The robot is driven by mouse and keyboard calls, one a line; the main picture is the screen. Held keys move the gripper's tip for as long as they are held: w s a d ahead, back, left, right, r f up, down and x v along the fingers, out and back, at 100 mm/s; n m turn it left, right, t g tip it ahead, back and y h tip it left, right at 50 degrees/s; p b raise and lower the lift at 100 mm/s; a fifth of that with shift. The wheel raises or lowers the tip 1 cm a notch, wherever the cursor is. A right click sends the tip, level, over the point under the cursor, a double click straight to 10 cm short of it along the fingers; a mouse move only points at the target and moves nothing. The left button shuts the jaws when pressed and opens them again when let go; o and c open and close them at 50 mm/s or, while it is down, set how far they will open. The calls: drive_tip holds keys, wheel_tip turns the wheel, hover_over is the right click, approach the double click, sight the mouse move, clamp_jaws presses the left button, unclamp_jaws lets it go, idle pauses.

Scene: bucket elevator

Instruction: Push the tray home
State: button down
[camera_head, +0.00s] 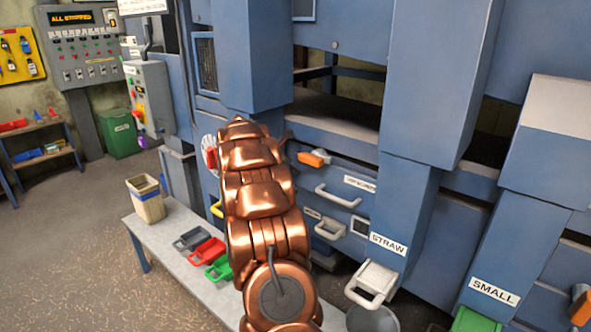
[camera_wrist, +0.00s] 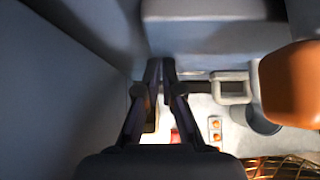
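Which part is the tray is not certain. In the head view, a blue drawer-like front with a long pale handle (camera_head: 338,196) sits in the machine, right of my copper arm. A smaller pale-handled part (camera_head: 330,228) is below it. A large pale-handled tray (camera_head: 372,283) sticks out under the STRAW chute. My gripper is hidden behind my arm in the head view. In the wrist view my gripper (camera_wrist: 166,68) has its dark fingertips close together, with nothing seen between them. A grey-blue panel (camera_wrist: 200,38) lies just beyond the tips, and a pale loop handle (camera_wrist: 231,88) is to their right; contact is unclear.
An orange part (camera_wrist: 292,84) is close at the right of the wrist view. An orange handle (camera_head: 314,157) is on the machine. Floor at left is free.

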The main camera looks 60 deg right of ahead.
drive_tip(key=shift+s+d+r, duration=0.2)
drive_tip(key=shift+d, duration=0.05)
drive_tip(key=shift+a, duration=0.1)
drive_tip(key=a+f+b+v, duration=0.1)
drive_tip(key=a+f+v, duration=0.1)
drive_tip(key=v, duration=1.1)
drive_tip(key=shift+w+f, duration=0.15)
drive_tip(key=shift+w, duration=0.15)
